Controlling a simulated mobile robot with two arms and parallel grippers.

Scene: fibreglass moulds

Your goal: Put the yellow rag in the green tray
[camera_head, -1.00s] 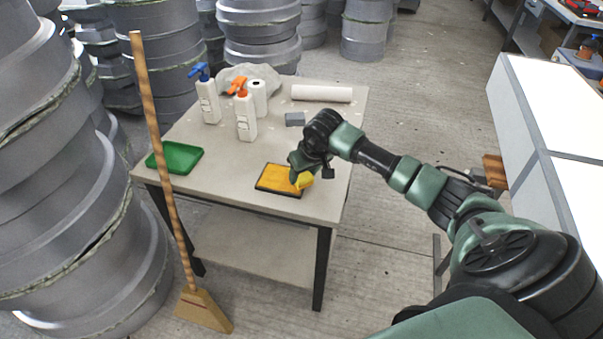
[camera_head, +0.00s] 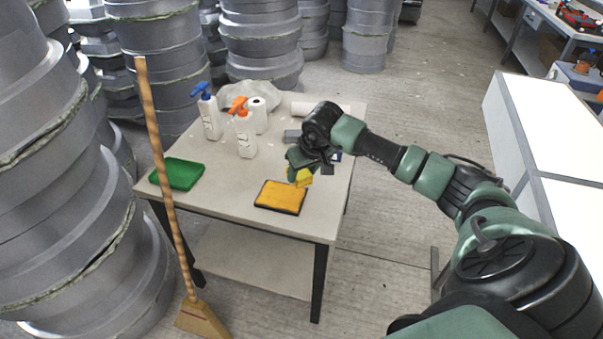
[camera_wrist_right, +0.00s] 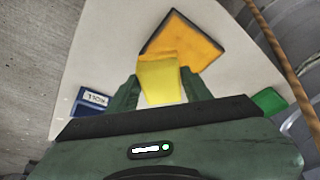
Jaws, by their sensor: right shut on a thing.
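The yellow rag (camera_head: 304,177) is in my right gripper (camera_head: 299,172), over the right part of the table. In the right wrist view the yellow rag (camera_wrist_right: 161,82) sits between the two fingers of the right gripper (camera_wrist_right: 160,88), which is shut on it. The green tray (camera_head: 178,173) lies at the table's left edge, well left of the gripper, and looks empty. A corner of the green tray also shows at the right of the right wrist view (camera_wrist_right: 269,101). My left gripper is not in view.
An orange pad with a dark border (camera_head: 281,197) lies near the table's front. A blue-topped bottle (camera_head: 210,118), an orange-topped bottle (camera_head: 245,137) and a paper roll (camera_head: 258,115) stand behind. A broom (camera_head: 162,160) stands upright before the tray. The table (camera_head: 225,195) is clear between tray and pad.

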